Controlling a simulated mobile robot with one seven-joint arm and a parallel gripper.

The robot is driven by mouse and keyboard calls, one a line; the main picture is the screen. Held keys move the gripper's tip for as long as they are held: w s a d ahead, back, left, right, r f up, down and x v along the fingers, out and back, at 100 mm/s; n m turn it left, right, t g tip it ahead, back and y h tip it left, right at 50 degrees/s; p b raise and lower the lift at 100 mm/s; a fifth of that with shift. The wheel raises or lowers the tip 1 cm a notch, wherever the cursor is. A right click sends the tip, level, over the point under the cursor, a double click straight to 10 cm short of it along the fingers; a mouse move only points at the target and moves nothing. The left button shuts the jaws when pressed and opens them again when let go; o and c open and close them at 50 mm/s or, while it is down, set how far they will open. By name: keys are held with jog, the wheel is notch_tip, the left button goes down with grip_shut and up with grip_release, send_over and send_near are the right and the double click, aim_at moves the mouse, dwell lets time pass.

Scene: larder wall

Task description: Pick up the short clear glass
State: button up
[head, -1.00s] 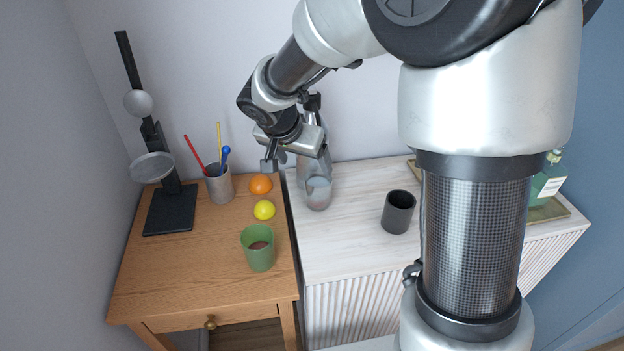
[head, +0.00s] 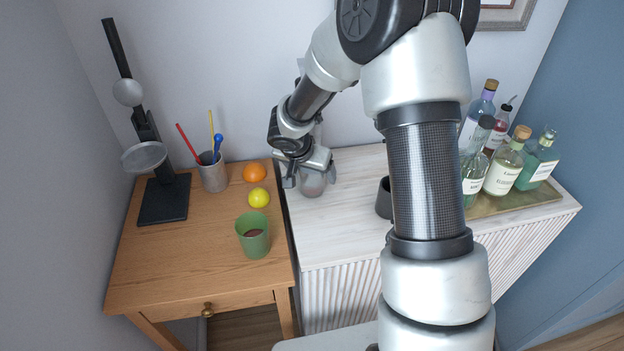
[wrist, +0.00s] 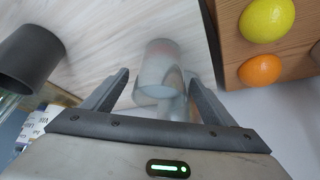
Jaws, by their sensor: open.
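The short clear glass (head: 312,183) stands on the white cabinet top near its left edge. In the wrist view the clear glass (wrist: 161,68) lies ahead of my gripper, in line with the gap between the fingers. My gripper (head: 309,180) is open above and around the glass's area in the head view and partly hides it. In the wrist view my gripper (wrist: 160,85) shows both fingers spread, one on each side of the glass. Another clear vessel shows behind the glass, nearer the gripper body, and is partly hidden.
A black cup (head: 384,198) stands to the right, partly behind my arm. Bottles (head: 502,165) stand on a tray at the far right. On the wooden table are an orange (head: 254,173), a yellow lemon (head: 258,197), a green cup (head: 252,238) and a pencil holder (head: 213,175).

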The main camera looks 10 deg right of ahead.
jog(key=shift+c, duration=0.2)
jog(key=c, duration=1.4)
jog(key=shift+w, duration=0.1)
jog(key=shift+c, duration=1.1)
jog(key=shift+r, duration=0.15)
